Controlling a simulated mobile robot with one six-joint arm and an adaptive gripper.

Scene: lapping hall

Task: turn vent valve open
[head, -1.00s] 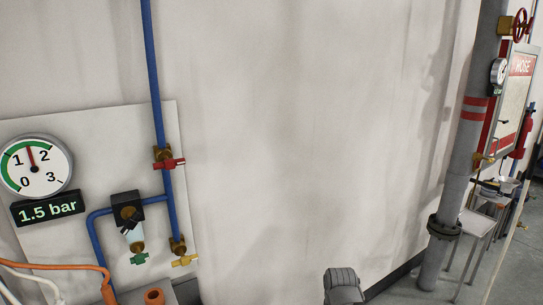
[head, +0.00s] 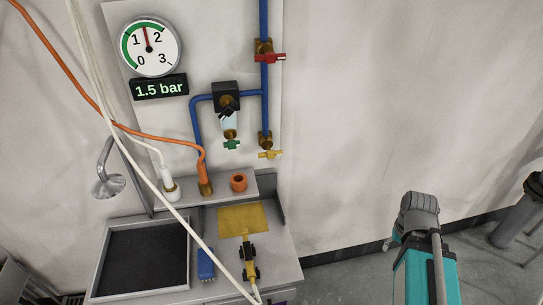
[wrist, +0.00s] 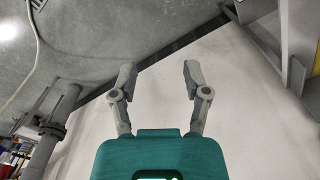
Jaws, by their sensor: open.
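A blue pipe runs down the wall board and carries several small valves. A red-handled valve (head: 268,57) sits highest. A yellow-handled valve (head: 269,153) is at the pipe's lower end, its handle roughly level. A green-handled valve (head: 232,144) hangs under the black regulator unit (head: 226,97). No label shows which one is the vent valve. The round gauge (head: 150,46) and its display (head: 159,87) read 1.5 bar. My gripper (wrist: 157,72) is open and empty in the wrist view, with bare wall and floor behind it, away from the valves.
Below the board, a bench holds a dark tray (head: 145,257), a yellow mat (head: 243,220), a yellow-black tool (head: 248,262) and a blue item (head: 205,264). An orange hose (head: 160,138) and white cables cross in front. The wall right of the pipe is clear.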

